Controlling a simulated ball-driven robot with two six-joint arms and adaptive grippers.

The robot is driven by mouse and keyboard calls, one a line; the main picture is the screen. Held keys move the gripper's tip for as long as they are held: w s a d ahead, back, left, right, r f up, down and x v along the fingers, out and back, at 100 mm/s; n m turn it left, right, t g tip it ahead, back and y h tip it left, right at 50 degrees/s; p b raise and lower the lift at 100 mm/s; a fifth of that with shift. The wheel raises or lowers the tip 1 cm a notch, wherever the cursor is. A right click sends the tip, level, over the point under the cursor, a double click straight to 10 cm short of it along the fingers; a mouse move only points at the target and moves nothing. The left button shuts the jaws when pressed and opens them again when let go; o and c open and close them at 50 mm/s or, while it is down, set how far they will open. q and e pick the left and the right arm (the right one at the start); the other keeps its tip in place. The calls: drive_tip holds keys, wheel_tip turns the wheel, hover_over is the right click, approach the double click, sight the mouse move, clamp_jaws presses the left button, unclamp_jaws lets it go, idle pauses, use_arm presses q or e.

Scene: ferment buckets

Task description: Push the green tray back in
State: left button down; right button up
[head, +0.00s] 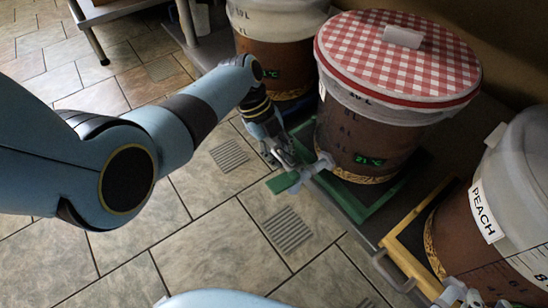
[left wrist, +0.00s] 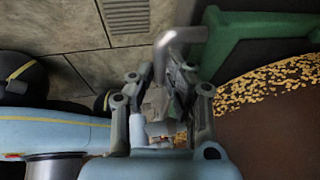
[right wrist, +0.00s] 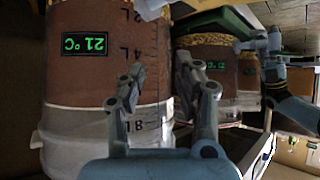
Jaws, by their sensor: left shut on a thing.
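The green tray (head: 352,206) lies under the bucket with the red checked lid (head: 400,58); its green rim shows around the bucket's base. In the left wrist view the green tray (left wrist: 262,27) is at the top, with its grey bent handle (left wrist: 178,36) reaching into my left gripper (left wrist: 158,90). That gripper is shut on the handle.
A yellow tray (head: 405,262) with a grey handle (head: 390,272) lies at the right under the PEACH bucket (head: 505,190). Another bucket (head: 275,45) stands behind. The tiled floor (head: 225,225) at left is clear.

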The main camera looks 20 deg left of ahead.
use_arm(q)
drive_tip(key=shift+w+d+r, duration=0.1)
drive_tip(key=shift+w, duration=0.15)
drive_tip(key=c, duration=1.3)
unclamp_jaws()
drive_tip(key=shift+d, duration=0.1)
drive_tip(key=shift+c, duration=0.2)
drive_tip(key=v, duration=1.2)
